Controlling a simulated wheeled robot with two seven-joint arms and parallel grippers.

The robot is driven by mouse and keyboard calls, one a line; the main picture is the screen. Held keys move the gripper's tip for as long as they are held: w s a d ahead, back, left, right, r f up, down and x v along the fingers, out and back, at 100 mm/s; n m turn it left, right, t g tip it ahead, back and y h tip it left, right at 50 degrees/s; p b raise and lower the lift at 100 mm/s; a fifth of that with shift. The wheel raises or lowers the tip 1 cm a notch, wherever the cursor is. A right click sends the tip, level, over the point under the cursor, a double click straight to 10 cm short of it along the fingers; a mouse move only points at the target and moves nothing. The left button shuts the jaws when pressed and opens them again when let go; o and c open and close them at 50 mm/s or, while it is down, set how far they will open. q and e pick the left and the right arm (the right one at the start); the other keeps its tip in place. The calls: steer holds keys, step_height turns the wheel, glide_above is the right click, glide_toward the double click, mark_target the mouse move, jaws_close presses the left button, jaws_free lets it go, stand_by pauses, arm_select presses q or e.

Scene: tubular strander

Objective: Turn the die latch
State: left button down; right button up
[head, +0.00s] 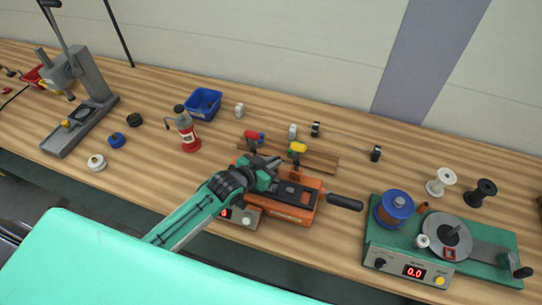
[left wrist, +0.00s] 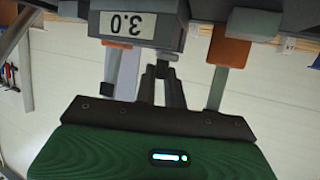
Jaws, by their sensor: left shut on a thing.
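My left gripper (head: 275,162) reaches over the orange machine (head: 292,214) in the middle of the bench. A red-handled clamp (head: 254,137) and a yellow-handled clamp (head: 298,148) stand just behind the gripper. My right gripper is not in view.
A black handle (head: 345,203) sticks out to the right of the orange machine. A green winding unit (head: 460,268) with a blue spool (head: 395,208) stands at the right.

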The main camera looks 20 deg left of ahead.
arm_select(q)
steer(key=shift+s+d+n+t+y+p, duration=0.1)
steer(key=shift+d+n+t+y+p, duration=0.15)
steer(key=shift+n+y, duration=0.35)
steer(key=shift+n+t+y+p, duration=0.15)
steer(key=shift+n+y+p, duration=0.15)
steer(key=shift+n+y, duration=0.25)
steer(key=shift+d+n+t+y, duration=0.1)
steer(key=shift+n+t+y, duration=0.2)
steer(key=shift+n+y, duration=0.85)
steer(key=shift+y, duration=0.3)
steer(key=c, duration=1.5)
jaws_free()
